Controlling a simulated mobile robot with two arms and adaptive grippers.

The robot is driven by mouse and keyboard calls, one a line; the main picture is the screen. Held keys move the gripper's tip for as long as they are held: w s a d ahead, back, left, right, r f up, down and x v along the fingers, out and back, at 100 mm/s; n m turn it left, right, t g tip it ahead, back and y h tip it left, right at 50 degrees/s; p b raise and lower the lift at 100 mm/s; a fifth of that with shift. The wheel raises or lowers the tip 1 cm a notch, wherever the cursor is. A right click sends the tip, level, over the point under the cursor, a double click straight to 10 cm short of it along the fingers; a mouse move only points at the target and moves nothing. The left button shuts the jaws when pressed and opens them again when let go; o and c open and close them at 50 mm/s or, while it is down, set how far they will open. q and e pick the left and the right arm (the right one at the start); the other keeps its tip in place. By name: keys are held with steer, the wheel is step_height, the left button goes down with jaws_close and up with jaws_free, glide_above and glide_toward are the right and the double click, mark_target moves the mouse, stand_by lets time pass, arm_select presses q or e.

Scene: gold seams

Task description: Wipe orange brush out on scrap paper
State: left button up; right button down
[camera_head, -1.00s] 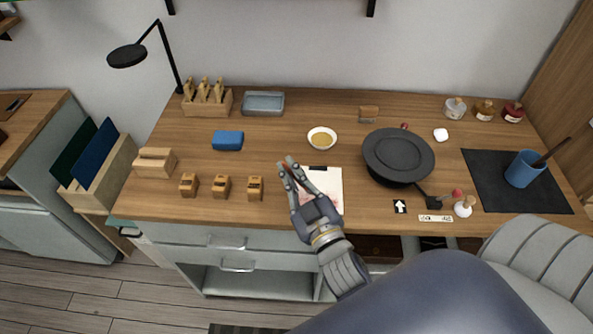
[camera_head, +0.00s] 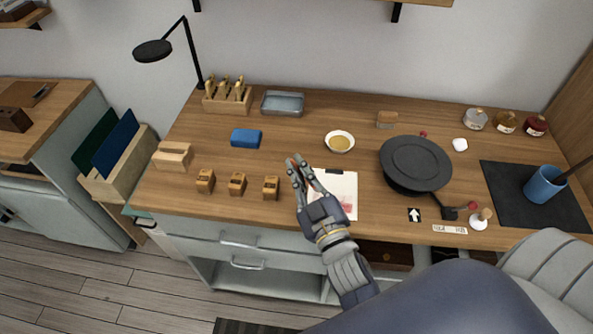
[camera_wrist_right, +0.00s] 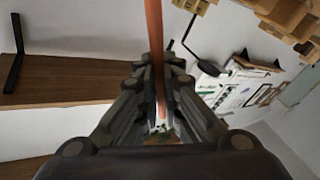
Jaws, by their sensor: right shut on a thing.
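The scrap paper (camera_head: 345,189) is a white sheet near the front edge of the desk, with a dark clip at its top and pinkish smears low on it. My right gripper (camera_head: 300,167) is over the left edge of the paper. It is shut on a thin orange-brown stick, the brush (camera_wrist_right: 154,45), which stands out clearly between the fingers in the right wrist view. The brush tip is hidden, so I cannot tell whether it touches the paper. My left gripper is not in view.
Small wooden blocks (camera_head: 271,187) stand left of the paper. A white bowl with yellow contents (camera_head: 340,142) is behind it. A black round turntable (camera_head: 416,163) stands to the right. A blue cup (camera_head: 545,185) sits on a dark mat (camera_head: 507,207).

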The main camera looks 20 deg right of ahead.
steer(key=shift+s+m+h, duration=0.45)
steer(key=shift+m+h, duration=0.05)
steer(key=shift+m, duration=0.4)
steer(key=s+d+p, duration=0.3)
steer(key=s+d, duration=0.1)
steer(key=d, duration=0.3)
steer(key=shift+d, duration=0.25)
stand_by(0.4)
step_height(320, 180, up, 6)
steer(key=p, duration=0.6)
steer(key=shift+f, duration=0.1)
